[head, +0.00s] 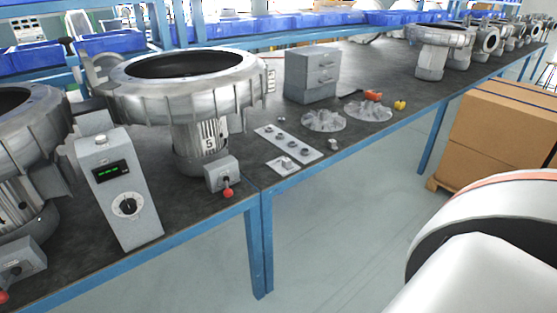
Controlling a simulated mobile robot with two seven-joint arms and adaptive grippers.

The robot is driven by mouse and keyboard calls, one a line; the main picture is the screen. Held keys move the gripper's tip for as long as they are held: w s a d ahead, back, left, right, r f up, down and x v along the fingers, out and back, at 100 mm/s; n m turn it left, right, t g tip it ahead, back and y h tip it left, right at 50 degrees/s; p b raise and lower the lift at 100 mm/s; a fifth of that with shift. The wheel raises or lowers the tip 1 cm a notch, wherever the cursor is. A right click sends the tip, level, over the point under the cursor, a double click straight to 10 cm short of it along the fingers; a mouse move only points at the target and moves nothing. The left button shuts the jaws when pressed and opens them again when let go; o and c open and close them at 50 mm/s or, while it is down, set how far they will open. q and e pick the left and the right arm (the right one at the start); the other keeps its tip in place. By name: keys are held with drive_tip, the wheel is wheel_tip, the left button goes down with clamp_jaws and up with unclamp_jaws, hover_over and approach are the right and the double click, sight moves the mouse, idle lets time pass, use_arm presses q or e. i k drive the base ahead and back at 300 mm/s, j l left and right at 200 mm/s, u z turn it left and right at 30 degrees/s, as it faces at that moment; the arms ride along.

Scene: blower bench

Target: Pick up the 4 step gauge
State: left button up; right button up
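No thing here can be firmly told as the 4 step gauge. A light strip (273,136) with several small round metal pieces lies on the dark bench. In front of it, a small metal block (286,162) sits on a pale plate (276,168). A small metal piece (333,145) stands alone to their right, by the bench's front edge. These are too small to make out steps or markings. Neither of my grippers is in view.
A big blower housing (188,85) marked 5, a grey control box (118,190) and a red-knobbed box (221,173) stand to the left. A grey drawer cabinet (312,75) and two finned impellers (323,120) stand behind and right. Cardboard boxes (505,125) stand across the aisle.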

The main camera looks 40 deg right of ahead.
sight(287, 162)
drive_tip(key=i+l+z, duration=0.1)
drive_tip(key=l+z, duration=0.15)
drive_tip(key=z, duration=0.15)
drive_tip(key=i+l+z, duration=0.1)
drive_tip(key=z, duration=0.25)
drive_tip(key=i+l+z, duration=0.15)
drive_tip(key=l+z, duration=0.25)
drive_tip(key=i+z, duration=0.15)
drive_tip(key=z, duration=0.2)
drive_tip(key=u, duration=0.25)
drive_tip(key=i+l+u, duration=0.2)
drive_tip(key=u, duration=0.25)
drive_tip(key=i+l+u, duration=0.15)
drive_tip(key=l+u, duration=0.35)
drive_tip(key=i+l+u, duration=0.15)
drive_tip(key=l, duration=0.3)
drive_tip(key=l+u, duration=0.15)
drive_tip(key=l, duration=0.25)
drive_tip(key=i+l, duration=0.1)
drive_tip(key=l, duration=0.4)
drive_tip(key=i+l+u, duration=0.15)
drive_tip(key=l, duration=0.35)
drive_tip(key=k, duration=0.05)
